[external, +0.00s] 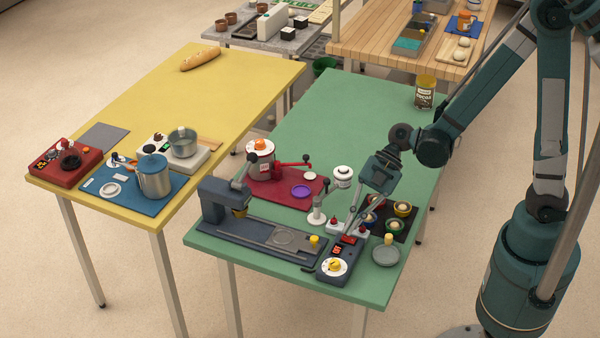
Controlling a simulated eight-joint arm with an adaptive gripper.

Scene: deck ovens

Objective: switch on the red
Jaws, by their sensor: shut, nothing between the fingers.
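My gripper (352,229) points down over the front right of the green table, its fingers together and empty. The fingertips are close to a dark control box (325,277) with a white dial and yellow knob, a red lit display (337,250) and small red-topped parts (362,233) behind it. I cannot tell whether the tips touch anything. Other red things are a red appliance (84,172) on the yellow table, and a red mat (272,191) under a red-handled device (262,160). Which red part is a switch is too small to tell.
A dark grey machine (214,203) with a long bed stands left of the control box. A dark tray (403,229) with several small cups and a grey round dish (386,257) are to the right. A cocoa jar (425,95) stands at the back. The green table's far half is mostly clear.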

